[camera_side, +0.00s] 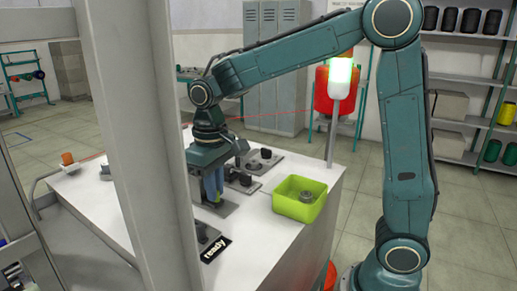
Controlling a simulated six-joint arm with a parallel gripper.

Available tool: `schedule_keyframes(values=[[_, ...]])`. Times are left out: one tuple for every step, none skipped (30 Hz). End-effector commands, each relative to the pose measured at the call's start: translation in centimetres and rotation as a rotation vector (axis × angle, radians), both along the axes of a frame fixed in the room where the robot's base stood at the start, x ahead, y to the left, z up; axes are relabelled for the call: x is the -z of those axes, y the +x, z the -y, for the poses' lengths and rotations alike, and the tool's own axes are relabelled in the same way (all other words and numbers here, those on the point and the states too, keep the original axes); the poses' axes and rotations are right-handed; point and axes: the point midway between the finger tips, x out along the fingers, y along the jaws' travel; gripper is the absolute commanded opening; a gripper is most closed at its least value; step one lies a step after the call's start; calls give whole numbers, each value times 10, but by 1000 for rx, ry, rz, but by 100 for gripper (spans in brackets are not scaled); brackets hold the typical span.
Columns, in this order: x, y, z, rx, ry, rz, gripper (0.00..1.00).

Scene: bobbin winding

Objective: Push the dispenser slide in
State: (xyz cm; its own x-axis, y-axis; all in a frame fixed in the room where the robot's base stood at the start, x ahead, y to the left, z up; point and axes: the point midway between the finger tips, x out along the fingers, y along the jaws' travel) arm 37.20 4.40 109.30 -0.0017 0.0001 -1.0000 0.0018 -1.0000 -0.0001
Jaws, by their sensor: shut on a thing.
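My gripper (212,186) points down at the white worktable, with its blue fingers low over a grey metal fixture (216,209). The fingers are shut on a small part there, which looks like the dispenser slide. The fingers and the pale post in front hide most of that part, so I cannot tell how far in the slide sits.
A green bin (289,208) with a grey round part (307,197) stands right of the gripper. Dark fixtures (262,158) sit behind it. A black "ready" sign (216,249) lies in front. A pale post (140,140) blocks the left. A lit signal lamp (341,75) rises at the back edge.

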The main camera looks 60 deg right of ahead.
Motion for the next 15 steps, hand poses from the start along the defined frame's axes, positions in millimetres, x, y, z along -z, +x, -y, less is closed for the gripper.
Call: schedule_keyframes(values=[[-1, 2, 0, 3, 0, 7, 4], [-1, 2, 0, 3, 0, 7, 4], [-1, 2, 0, 3, 0, 7, 4], [-1, 2, 1, 3, 0, 7, 4], [-1, 2, 1, 3, 0, 8, 18], [-1, 2, 1, 3, 0, 7, 26], [-1, 2, 0, 3, 0, 7, 31], [0, 2, 0, 3, 0, 6, 31], [0, 1, 0, 3, 0, 5, 31], [0, 1, 0, 2, 0, 5, 31], [0, 1, 0, 2, 0, 5, 31], [0, 1, 0, 2, 0, 4, 31], [0, 1, 0, 2, 0, 4, 31], [0, 1, 0, 2, 0, 4, 31], [0, 1, 0, 2, 0, 3, 31]])
